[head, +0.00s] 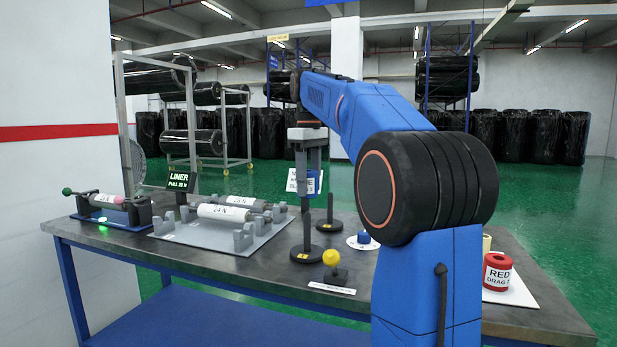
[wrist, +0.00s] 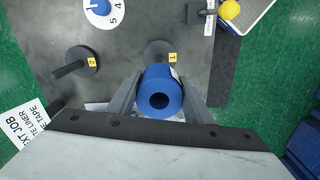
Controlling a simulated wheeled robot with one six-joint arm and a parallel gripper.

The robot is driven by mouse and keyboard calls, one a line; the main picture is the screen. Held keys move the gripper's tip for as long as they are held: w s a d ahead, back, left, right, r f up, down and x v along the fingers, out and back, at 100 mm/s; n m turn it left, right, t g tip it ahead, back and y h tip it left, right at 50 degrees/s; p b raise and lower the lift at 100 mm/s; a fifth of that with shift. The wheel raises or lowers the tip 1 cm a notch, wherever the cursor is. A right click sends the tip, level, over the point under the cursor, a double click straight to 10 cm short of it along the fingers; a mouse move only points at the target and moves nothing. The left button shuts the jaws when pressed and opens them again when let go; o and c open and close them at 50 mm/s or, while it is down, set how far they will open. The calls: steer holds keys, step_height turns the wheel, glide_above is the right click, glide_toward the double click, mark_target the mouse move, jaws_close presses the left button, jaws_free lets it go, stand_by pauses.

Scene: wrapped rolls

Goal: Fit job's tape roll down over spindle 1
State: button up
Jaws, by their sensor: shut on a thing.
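My gripper (head: 307,180) is shut on a blue tape roll (wrist: 161,100), which shows in the wrist view between the two fingers with its dark bore facing the camera. In the head view the fingertips are in the air, above the top of spindle 1 (head: 307,232). Spindle 1 is an upright black post on a round base with a yellow 1 label. In the wrist view its base (wrist: 157,49) shows just beyond the roll, which hides part of it. Spindle 2 (head: 329,212) stands empty behind it, and shows at left in the wrist view (wrist: 72,67).
A job card (wrist: 28,128) stands behind. A white dial with a blue knob (head: 363,239) and a yellow ball knob (head: 331,257) are near the spindles. A red roll (head: 497,272) stands at right. Roller stands (head: 222,226) fill the table's left.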

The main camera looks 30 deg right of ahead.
mark_target(309, 194)
steer(key=shift+f, duration=1.7)
steer(key=shift+f, duration=5.95)
stand_by(0.3)
